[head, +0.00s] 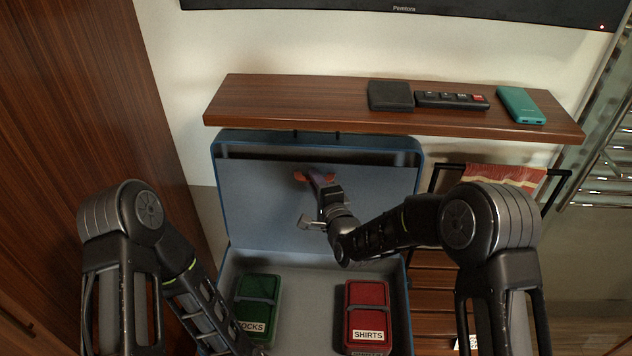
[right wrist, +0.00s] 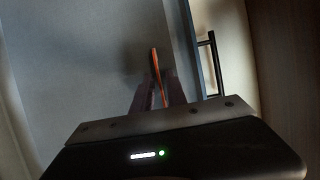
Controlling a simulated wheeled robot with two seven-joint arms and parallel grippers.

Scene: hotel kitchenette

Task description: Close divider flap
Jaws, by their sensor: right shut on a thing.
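The divider flap (head: 258,205) is a grey panel standing up against the open lid of a blue suitcase (head: 218,190). A small orange-red tab (head: 301,176) shows near the middle of its upper part. My right gripper (head: 318,180) is at this tab and shut on it. In the right wrist view the tab is a thin orange strip (right wrist: 156,72) between the dark fingers, with the grey panel (right wrist: 90,60) behind. The fingers hide part of the tab. My left arm reaches down at the lower left; its gripper is out of view.
The suitcase base holds a green pouch (head: 258,300) labelled SOCKS and a red pouch (head: 367,310) labelled SHIRTS, with bare floor between. A wooden shelf (head: 300,103) overhangs the lid, carrying several small items. A towel (head: 505,176) hangs at the right.

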